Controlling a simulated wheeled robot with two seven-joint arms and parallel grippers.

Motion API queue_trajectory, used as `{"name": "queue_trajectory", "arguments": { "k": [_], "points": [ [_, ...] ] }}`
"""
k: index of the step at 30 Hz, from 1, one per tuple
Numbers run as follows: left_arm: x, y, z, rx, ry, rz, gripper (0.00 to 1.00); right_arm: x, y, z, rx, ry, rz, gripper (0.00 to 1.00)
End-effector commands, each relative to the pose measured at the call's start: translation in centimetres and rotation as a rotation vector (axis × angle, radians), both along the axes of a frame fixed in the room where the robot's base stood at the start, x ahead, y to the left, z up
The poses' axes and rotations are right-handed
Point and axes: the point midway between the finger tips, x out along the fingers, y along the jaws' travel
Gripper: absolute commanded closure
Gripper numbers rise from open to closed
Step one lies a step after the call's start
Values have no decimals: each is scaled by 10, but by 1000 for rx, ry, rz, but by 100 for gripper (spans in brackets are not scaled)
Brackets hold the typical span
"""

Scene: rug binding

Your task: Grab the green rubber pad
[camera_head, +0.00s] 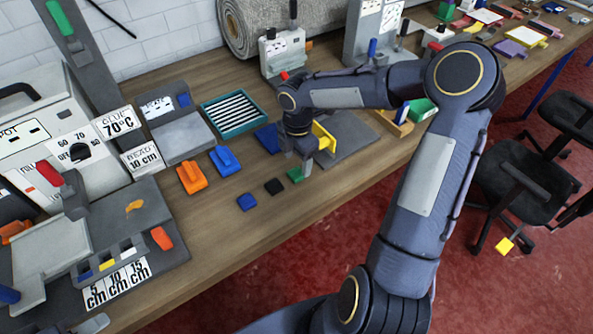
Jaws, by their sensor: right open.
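The green rubber pad (295,175) is a small green block lying on the wooden bench, at the right end of a short row with a black pad (274,186) and a blue pad (247,202). My right gripper (297,164) points down just above and behind the green pad. Its jaws are open, and its fingers partly cover the pad's far side. I cannot tell whether the fingertips touch it. My left gripper is not in view.
A yellow upright piece (324,137) on a grey plate stands close to the right of my gripper. Blue (225,160) and orange (191,177) blocks lie to the left, near a teal slotted tray (234,128). The bench front is clear.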

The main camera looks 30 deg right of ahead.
Motion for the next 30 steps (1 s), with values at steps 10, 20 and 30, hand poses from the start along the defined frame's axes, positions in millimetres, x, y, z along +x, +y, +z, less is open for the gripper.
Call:
{"name": "queue_trajectory", "arguments": {
  "k": [10,20,30],
  "points": [
    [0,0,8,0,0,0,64,0,3,-42,2,1,0,38],
    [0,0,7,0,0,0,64,0,3,-42,0,0,-1,53],
    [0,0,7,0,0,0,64,0,3,-42,0,0,-1,86]
  ]
}}
